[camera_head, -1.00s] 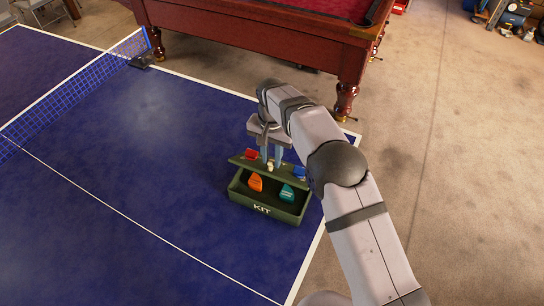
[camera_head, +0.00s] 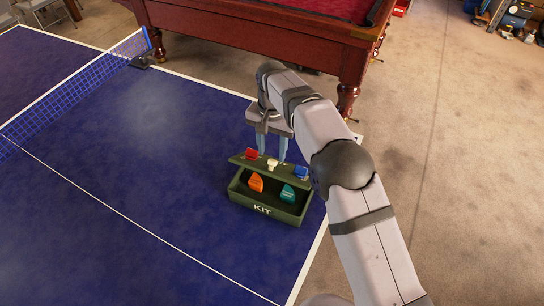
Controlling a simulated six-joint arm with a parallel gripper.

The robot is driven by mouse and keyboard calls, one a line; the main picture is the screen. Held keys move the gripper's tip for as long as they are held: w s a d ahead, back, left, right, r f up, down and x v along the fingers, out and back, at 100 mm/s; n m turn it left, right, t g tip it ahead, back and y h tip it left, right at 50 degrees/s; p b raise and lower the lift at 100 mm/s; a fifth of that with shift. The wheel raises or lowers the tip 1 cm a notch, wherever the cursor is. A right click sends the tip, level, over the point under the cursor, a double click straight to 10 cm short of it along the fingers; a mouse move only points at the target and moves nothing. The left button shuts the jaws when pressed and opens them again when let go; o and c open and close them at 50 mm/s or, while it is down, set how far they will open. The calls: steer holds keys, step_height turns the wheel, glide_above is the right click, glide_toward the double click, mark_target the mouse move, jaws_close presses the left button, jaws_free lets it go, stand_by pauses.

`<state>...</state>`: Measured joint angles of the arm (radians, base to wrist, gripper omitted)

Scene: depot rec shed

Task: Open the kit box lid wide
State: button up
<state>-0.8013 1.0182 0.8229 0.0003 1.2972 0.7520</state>
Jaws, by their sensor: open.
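A small pale knob (camera_head: 272,164) sits on the lid, between a red piece (camera_head: 251,154) and a blue piece (camera_head: 301,172). Inside the box are an orange piece (camera_head: 256,182) and a teal piece (camera_head: 287,193). My gripper (camera_head: 273,157) is open, pointing down just above and behind the lid; whether it touches the lid I cannot tell.
The blue table-tennis table (camera_head: 130,190) is clear to the left of the box. Its net (camera_head: 75,92) stands at the far left. A red pool table (camera_head: 270,35) stands behind. The table's right edge is close to the box, with bare floor beyond.

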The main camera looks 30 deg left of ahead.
steer(key=shift+r+b, duration=0.35)
steer(key=shift+r, duration=1.6)
steer(key=shift+c, duration=0.4)
